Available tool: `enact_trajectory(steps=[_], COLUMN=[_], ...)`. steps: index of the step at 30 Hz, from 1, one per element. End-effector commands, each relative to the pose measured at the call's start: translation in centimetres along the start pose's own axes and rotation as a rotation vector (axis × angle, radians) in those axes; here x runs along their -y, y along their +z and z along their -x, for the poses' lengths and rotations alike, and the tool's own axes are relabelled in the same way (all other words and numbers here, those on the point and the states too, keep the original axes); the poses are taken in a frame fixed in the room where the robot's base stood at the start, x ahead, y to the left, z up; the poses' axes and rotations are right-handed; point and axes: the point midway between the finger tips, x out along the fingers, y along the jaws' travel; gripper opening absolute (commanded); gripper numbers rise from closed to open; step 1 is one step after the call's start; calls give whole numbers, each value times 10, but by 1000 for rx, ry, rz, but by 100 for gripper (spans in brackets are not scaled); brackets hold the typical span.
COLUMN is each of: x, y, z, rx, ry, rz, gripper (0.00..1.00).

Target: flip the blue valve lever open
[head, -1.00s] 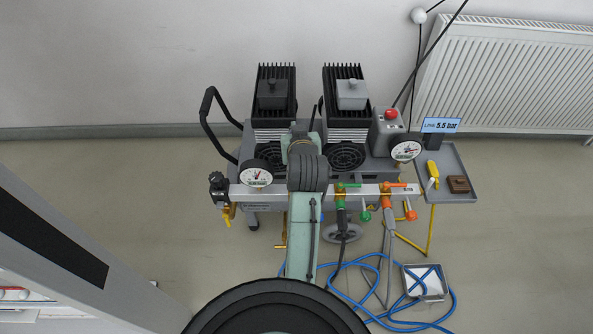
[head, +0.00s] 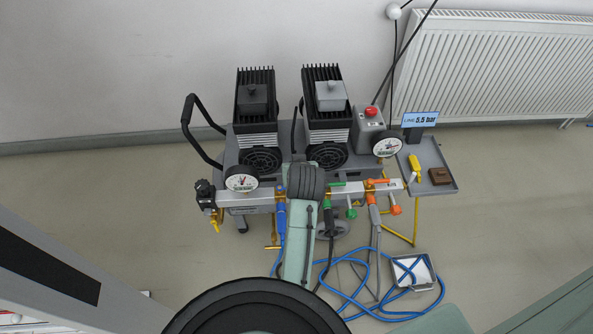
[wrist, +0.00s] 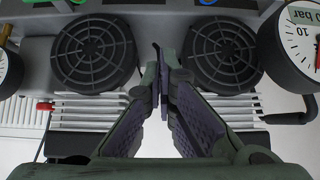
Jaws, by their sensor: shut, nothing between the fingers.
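The blue valve's lever is not visible; my arm covers that part of the silver manifold (head: 236,199). A blue hose connector (head: 281,222) hangs below the manifold, just left of my arm. A green lever (head: 337,184) and an orange lever (head: 379,181) show right of my arm. My gripper (wrist: 164,72) shows in the wrist view, fingers together and empty, in front of the compressor between two round fan grilles. In the head view it is hidden behind my arm. I cannot tell its distance to the blue valve.
Pressure gauges (head: 241,183) (head: 387,146) stand near both manifold ends. A grey side tray (head: 443,185) holds a yellow item and a brown block. Blue hose (head: 345,297) loops over the floor beside a small metal tray (head: 425,285). A radiator (head: 490,70) lines the wall.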

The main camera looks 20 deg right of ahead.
Motion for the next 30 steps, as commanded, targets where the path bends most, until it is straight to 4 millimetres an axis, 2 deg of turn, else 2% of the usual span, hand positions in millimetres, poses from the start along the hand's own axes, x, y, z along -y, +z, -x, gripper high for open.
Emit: enact_trajectory(steps=[11,15,20,30], x=[0,0,0,0], y=[0,19,32,35], z=[-80,-69,-62,-60], rx=[3,3,1,0], ry=[0,0,1,1], rz=[0,-2,-1,1], gripper=[0,0,0,0])
